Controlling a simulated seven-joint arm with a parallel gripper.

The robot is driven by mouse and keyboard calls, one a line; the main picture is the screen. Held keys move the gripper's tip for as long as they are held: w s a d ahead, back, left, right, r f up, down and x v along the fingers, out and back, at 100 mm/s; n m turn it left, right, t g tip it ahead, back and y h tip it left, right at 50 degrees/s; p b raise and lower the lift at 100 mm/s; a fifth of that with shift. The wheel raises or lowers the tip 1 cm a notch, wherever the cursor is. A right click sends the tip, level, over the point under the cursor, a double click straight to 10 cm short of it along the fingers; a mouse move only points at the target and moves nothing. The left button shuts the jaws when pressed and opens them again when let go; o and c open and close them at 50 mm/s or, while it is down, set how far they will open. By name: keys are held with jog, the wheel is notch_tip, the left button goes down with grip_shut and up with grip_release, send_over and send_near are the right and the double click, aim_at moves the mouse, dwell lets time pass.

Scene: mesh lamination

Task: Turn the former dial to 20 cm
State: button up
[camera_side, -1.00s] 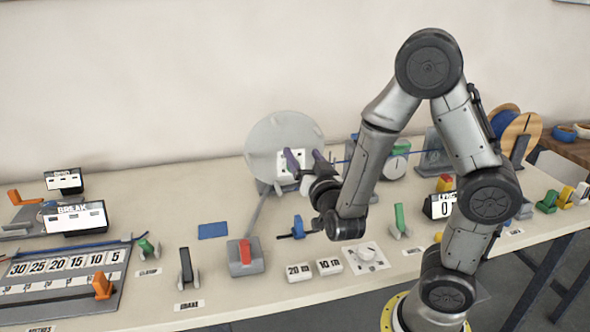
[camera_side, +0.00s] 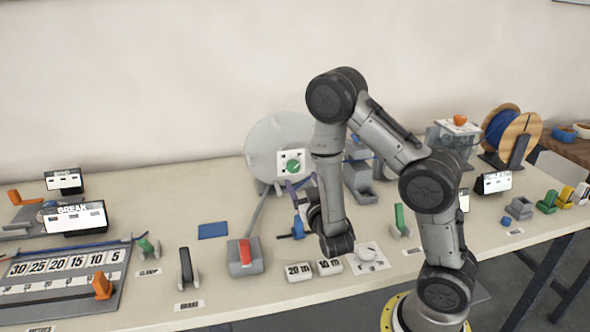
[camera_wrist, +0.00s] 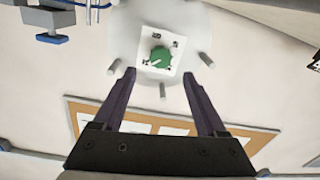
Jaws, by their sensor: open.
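The former dial is a green knob (camera_side: 293,167) on a white square plate (camera_side: 283,155) with dark marks, mounted on a large grey disc (camera_side: 262,140). The knob also shows in the wrist view (camera_wrist: 162,57), with a pale pointer line toward the lower left; the marks are too small to read. My gripper (camera_side: 301,184) is open and empty, just below and in front of the plate. In the wrist view its two dark purple fingers (camera_wrist: 156,74) point toward the disc, spread on either side below the knob, not closed on it.
A blue-handled part (camera_side: 298,228) stands below my gripper. A red-levered block (camera_side: 245,256), labelled white blocks (camera_side: 299,271) and a white round knob on a plate (camera_side: 367,254) line the front. A blue spool (camera_side: 503,130) stands at right. Pegs (camera_wrist: 206,60) stick out of the disc.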

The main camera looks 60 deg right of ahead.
aim_at(294, 168)
jog(key=x, duration=0.7)
jog(key=shift+w+d, duration=0.15)
grip_shut()
